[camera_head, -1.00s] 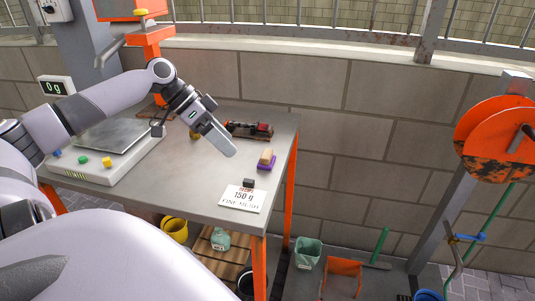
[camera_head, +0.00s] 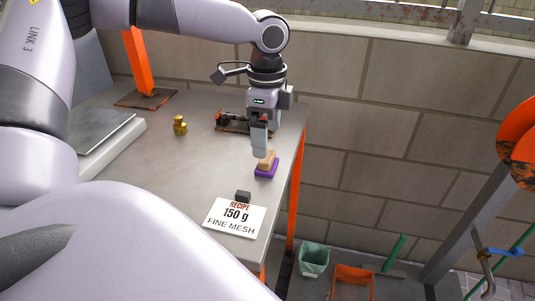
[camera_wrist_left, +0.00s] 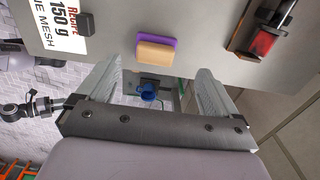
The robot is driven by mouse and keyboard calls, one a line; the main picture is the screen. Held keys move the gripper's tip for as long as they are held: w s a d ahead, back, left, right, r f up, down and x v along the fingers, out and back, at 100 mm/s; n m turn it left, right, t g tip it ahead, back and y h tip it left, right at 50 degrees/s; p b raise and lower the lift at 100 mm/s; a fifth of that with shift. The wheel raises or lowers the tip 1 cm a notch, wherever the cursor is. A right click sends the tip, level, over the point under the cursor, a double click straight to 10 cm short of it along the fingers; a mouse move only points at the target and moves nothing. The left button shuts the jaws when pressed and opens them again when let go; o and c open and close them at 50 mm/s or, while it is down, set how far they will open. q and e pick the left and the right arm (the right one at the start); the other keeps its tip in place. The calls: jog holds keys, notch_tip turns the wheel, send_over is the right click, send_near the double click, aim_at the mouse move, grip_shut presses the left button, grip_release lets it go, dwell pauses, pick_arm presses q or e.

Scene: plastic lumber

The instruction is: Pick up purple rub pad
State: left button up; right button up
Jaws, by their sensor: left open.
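The purple rub pad (camera_head: 266,171) lies on the grey table near its right edge, with a tan block (camera_head: 267,160) on top of it. In the left wrist view the purple pad (camera_wrist_left: 160,41) shows as a strip along the tan block (camera_wrist_left: 155,52), ahead of the fingers and between their lines. My left gripper (camera_head: 259,152) hangs pointing down just above and behind the pad, apart from it as far as I can tell. In the left wrist view the left gripper (camera_wrist_left: 152,85) is open and empty. My right gripper is not in view.
A brass weight (camera_head: 180,125) and a scale (camera_head: 103,138) stand to the left. The table (camera_head: 165,185) between is bare.

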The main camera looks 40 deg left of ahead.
aim_at(267, 162)
pick_arm(q)
jog(key=f, duration=0.6)
jog(key=shift+s+d+f+b, duration=0.15)
jog(key=shift+s+d+b, duration=0.1)
jog(key=shift+b, duration=0.1)
jog(key=c, duration=1.1)
